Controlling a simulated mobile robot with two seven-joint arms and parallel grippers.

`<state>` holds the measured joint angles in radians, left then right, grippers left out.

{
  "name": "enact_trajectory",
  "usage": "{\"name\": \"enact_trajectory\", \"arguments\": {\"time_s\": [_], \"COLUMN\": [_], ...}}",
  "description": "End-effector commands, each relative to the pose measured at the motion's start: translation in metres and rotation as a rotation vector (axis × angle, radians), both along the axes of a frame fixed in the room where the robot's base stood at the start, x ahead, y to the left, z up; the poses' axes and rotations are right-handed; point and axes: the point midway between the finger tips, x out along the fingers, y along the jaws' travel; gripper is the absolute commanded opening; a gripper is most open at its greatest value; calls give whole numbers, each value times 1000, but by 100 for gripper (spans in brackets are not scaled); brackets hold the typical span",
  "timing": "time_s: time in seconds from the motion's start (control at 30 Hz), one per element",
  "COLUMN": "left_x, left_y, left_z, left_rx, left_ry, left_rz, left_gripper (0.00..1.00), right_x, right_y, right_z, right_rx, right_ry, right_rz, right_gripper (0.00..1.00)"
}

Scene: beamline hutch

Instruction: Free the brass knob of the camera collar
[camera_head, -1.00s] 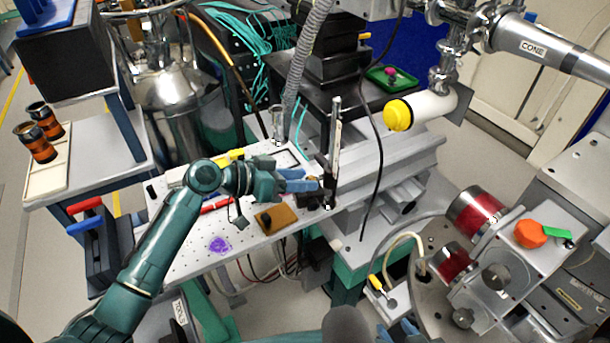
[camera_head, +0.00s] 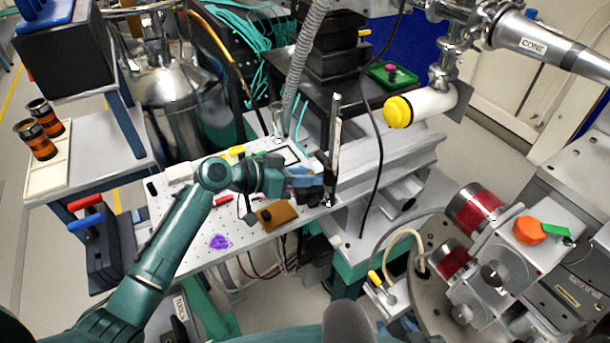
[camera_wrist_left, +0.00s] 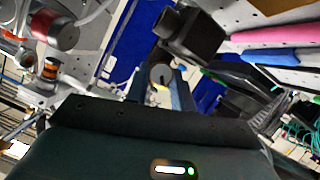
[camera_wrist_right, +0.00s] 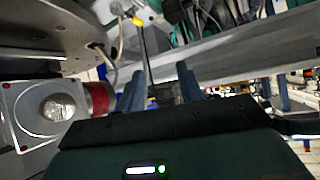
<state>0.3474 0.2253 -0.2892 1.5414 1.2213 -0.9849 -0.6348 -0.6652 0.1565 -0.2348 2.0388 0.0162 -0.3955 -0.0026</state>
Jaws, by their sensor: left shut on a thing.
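My left gripper (camera_head: 303,179) has its blue fingers at the black camera collar (camera_head: 312,194), low on the upright post (camera_head: 334,140) at the edge of the pegboard table. Its fingers are shut on the brass knob, which they hide in the head view. In the left wrist view a small yellowish part, perhaps the brass knob (camera_wrist_left: 160,76), shows between the fingers. I cannot tell how far the knob is turned. My right gripper (camera_wrist_right: 158,85) is open and empty in the right wrist view, away from the collar.
The pegboard table (camera_head: 190,262) carries an orange-brown block (camera_head: 277,214) and a purple patch (camera_head: 220,242). A black cable (camera_head: 377,170) hangs right of the post. A white cylinder with a yellow cap (camera_head: 398,113) juts in above right. Red-banded cylinders (camera_head: 472,208) stand at the right.

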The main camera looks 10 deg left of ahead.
Motion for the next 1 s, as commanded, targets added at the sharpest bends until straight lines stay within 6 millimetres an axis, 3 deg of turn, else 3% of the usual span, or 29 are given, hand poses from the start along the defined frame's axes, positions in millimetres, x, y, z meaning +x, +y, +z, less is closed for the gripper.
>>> {"name": "enact_trajectory", "arguments": {"time_s": [0.17,0.3,0.5,0.77,0.8,1.0], "left_x": [1,2,3,2,2,2], "left_y": [1,2,2,2,2,2], "left_z": [-2,-5,-3,-2,-2,-2], "left_rx": [-22,-124,-219,-221,-221,-219], "left_ry": [31,169,300,303,303,301], "left_rz": [2,-1,0,0,0,0], "left_gripper": [1,1,1,1,27,44], "right_x": [-2,-1,3,4,4,4], "right_y": [1,4,10,9,9,8], "right_z": [-5,-14,-4,-1,-1,-3], "right_rx": [2,8,21,19,18,16], "right_ry": [4,-7,-41,-46,-46,-44], "right_rz": [1,6,21,25,26,25], "right_gripper": [37,37,37,37,37,37]}}
